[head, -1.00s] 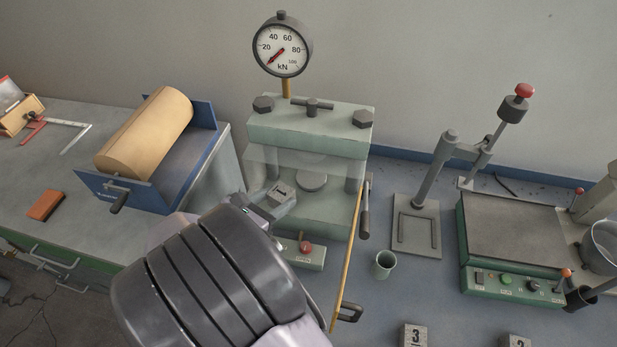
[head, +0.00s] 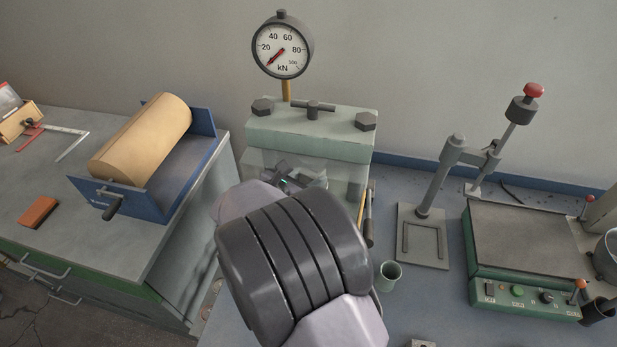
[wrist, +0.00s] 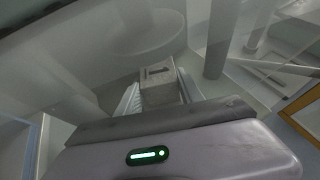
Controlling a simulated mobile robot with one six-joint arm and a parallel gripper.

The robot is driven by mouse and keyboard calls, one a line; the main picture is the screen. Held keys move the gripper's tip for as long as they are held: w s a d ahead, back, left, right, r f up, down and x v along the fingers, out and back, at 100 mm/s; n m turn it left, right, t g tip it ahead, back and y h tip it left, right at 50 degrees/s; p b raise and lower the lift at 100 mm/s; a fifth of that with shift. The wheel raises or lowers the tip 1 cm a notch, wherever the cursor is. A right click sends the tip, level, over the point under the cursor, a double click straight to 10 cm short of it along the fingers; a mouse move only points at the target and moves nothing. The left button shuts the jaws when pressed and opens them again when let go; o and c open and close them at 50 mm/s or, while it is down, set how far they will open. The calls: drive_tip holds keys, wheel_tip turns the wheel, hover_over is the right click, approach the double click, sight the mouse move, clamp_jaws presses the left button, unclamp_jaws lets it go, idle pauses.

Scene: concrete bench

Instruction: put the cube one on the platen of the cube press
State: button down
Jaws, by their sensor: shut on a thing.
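My gripper (head: 296,180) reaches into the cube press (head: 310,133), between its columns and below its green crosshead. In the wrist view the gripper (wrist: 160,92) is shut on cube one (wrist: 159,84), a small grey block with a dark 1 on its top face. A pale round disc (wrist: 153,38) of the press shows beyond the cube; I cannot tell whether it is the lower platen or the upper one. In the head view my arm and gripper hide the lower platen and most of the cube. I cannot tell whether the cube touches anything beneath it.
A clear guard surrounds the press opening, and its yellow-edged door (wrist: 300,105) stands at the right. A small green cup (head: 389,276) stands right of my arm. A stand with a lever (head: 425,215) and a green machine (head: 525,250) are farther right.

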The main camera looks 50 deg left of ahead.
drive_tip(key=c, duration=0.7)
unclamp_jaws()
drive_tip(key=shift+c, duration=0.2)
drive_tip(key=shift+s+r+p, duration=0.2)
drive_tip(key=shift+r+p, duration=0.1)
drive_tip(key=p+v, duration=0.3)
drive_tip(key=v, duration=0.8)
drive_tip(key=shift+s+d, duration=0.2)
drive_tip(key=shift+s, duration=0.1)
